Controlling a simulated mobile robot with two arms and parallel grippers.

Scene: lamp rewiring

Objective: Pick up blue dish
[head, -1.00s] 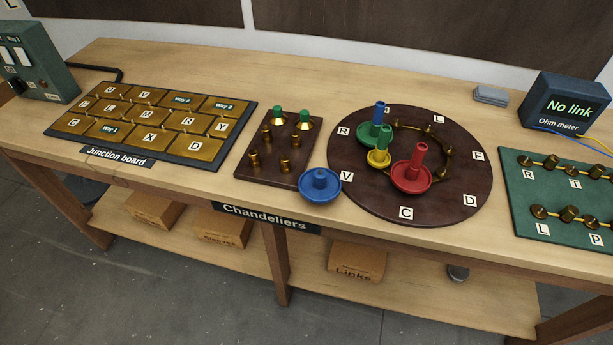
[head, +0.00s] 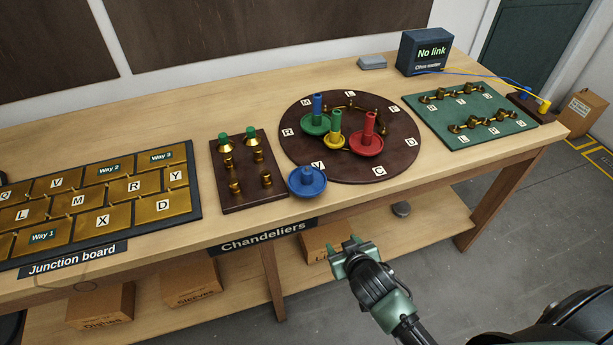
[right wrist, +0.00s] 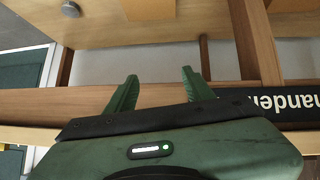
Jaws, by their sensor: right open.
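My left gripper is not in view.
The round board (head: 292,140) carries green, yellow and red dishes with posts, close behind the blue dish. The peg board (head: 228,194) stands to its left. The junction board (head: 100,246) is at far left, a green terminal board (head: 447,103) at right. Boxes sit on the lower shelf.

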